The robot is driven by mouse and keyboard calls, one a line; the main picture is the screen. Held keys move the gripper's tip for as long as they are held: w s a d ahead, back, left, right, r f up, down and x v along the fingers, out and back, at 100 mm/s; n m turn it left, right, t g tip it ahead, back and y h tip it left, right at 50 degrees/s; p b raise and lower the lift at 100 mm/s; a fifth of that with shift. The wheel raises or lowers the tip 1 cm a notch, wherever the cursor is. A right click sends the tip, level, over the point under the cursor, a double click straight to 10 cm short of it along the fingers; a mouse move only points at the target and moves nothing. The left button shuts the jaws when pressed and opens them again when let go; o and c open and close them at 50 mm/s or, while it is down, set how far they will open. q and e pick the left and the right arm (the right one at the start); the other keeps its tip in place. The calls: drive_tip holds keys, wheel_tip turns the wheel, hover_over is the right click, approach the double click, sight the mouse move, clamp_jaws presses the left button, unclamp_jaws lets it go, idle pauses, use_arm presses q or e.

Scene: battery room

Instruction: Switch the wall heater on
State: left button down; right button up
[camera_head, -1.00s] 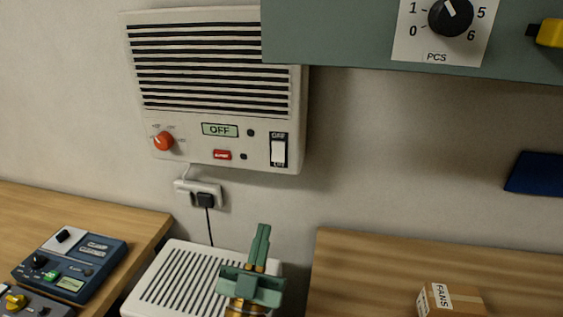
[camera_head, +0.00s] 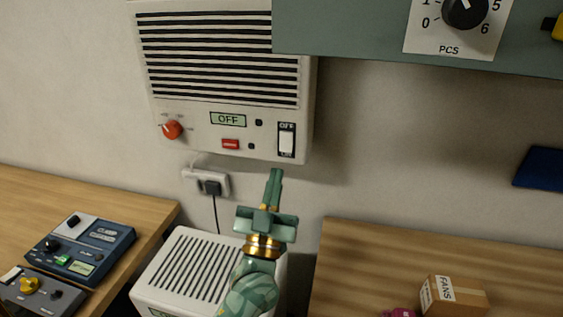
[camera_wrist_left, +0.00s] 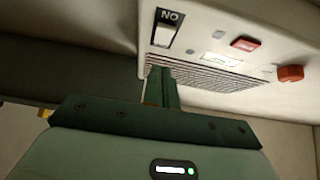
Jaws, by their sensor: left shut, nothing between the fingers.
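The wall heater (camera_head: 219,113) is a cream box with dark slats, and its display (camera_head: 228,119) reads OFF. Its white rocker switch (camera_head: 286,141) sits at the lower right in a dark frame, with OFF lettered above. In the left wrist view the switch (camera_wrist_left: 163,34) is at the top, beside the letters of ON seen upside down. My left gripper (camera_head: 275,174) is shut and empty, pointing up just below the heater, beneath and slightly left of the switch. Its fingers (camera_wrist_left: 162,72) show below the switch in the wrist view; contact with the heater cannot be told. My right gripper is out of view.
An orange-red knob (camera_head: 172,129) and a red button (camera_head: 230,144) are also on the heater. A socket (camera_head: 193,181) and a slatted white unit (camera_head: 179,259) are below. A grey-green cabinet (camera_head: 350,35) overhangs at right. A FANS box (camera_head: 458,297) stands on the right bench.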

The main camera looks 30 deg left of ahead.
sight(285, 146)
use_arm(q)
drive_tip(key=w, duration=0.1)
drive_tip(key=w+a, duration=0.1)
drive_tip(key=w, duration=0.1)
drive_tip(key=w+b, duration=0.1)
drive_tip(key=w, duration=0.1)
drive_tip(key=shift+w+a+r, duration=0.2)
drive_tip(key=shift+w+r, duration=0.05)
drive_tip(key=shift+r, duration=0.1)
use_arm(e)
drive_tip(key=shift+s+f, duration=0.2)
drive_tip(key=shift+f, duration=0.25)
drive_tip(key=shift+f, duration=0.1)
